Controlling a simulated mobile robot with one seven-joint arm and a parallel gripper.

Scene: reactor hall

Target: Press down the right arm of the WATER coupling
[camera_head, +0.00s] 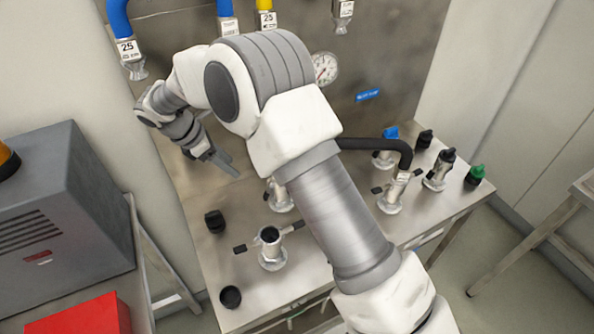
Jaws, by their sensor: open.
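No label reading WATER is legible, so I cannot tell which coupling carries that name. A metal coupling (271,248) stands open-topped at the front left of the steel bench, with one dark-tipped arm out to the left and one to the right. Another coupling (280,198) behind it is partly hidden by my arm. A third coupling (391,199) at the right has a black hose on top and side arms. My gripper (224,164) is open and empty, above the back left of the bench, apart from the couplings.
Black caps (214,221) (230,297) sit at the bench's left side. A grey box (70,215) stands left.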

